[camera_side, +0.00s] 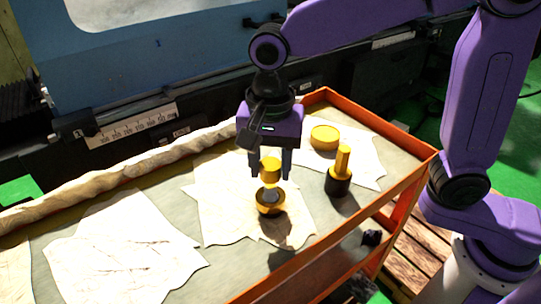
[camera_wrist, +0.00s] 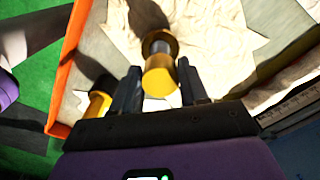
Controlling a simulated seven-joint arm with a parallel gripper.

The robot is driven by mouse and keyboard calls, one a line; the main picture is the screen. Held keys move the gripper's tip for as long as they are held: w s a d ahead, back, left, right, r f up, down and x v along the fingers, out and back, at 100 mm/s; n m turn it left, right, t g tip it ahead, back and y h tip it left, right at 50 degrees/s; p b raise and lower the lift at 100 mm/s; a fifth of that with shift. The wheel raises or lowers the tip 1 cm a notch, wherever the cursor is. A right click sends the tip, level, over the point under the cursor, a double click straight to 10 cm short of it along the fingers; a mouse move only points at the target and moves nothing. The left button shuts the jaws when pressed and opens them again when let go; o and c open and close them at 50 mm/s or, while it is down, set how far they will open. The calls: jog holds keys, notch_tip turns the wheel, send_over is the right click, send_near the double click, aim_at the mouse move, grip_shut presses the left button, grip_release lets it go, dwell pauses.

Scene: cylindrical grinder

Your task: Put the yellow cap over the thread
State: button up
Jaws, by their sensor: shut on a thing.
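The yellow cap (camera_side: 270,172) is held between the two fingers of my gripper (camera_side: 271,174), in line above a part with a grey thread (camera_side: 270,195) and a wide yellow base (camera_side: 271,209). The part stands upright on the paper. The cap looks just above the thread; I cannot tell if they touch. In the wrist view the cap (camera_wrist: 160,80) sits between the fingertips (camera_wrist: 157,84) and hides part of the thread piece (camera_wrist: 160,43) beyond it.
A yellow peg with a black base (camera_side: 339,184) stands to the right, and a round yellow piece (camera_side: 324,138) lies behind it. Crumpled paper sheets (camera_side: 118,250) cover the orange-rimmed cart top (camera_side: 409,181). A rolled cloth (camera_side: 120,155) runs along the back, before the machine.

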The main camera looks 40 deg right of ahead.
jog(key=shift+f, duration=1.9)
jog(key=shift+f, duration=0.1)
jog(key=o, duration=1.1)
notch_tip(320, 180, up, 18)
jog(key=shift+f, duration=0.25)
